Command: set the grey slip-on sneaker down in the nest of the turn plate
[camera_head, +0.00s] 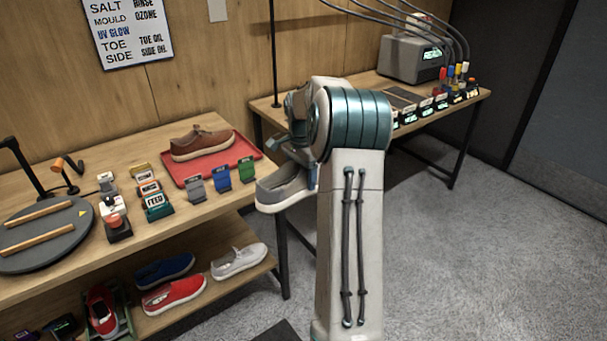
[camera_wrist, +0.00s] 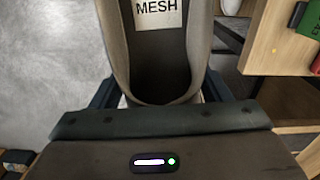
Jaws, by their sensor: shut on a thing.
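The grey slip-on sneaker (camera_head: 284,187) hangs in the air past the right end of the table, toe to the left, with a white sole. The space between the bars is empty.
A brown sneaker (camera_head: 200,145) sits on a red tray (camera_head: 248,152) at the table's back. Small coloured blocks, a "FEED" device (camera_head: 157,205) and a red-button box (camera_head: 117,224) stand between tray and plate. Several shoes, one a red sneaker (camera_head: 174,294), lie on the lower shelf.

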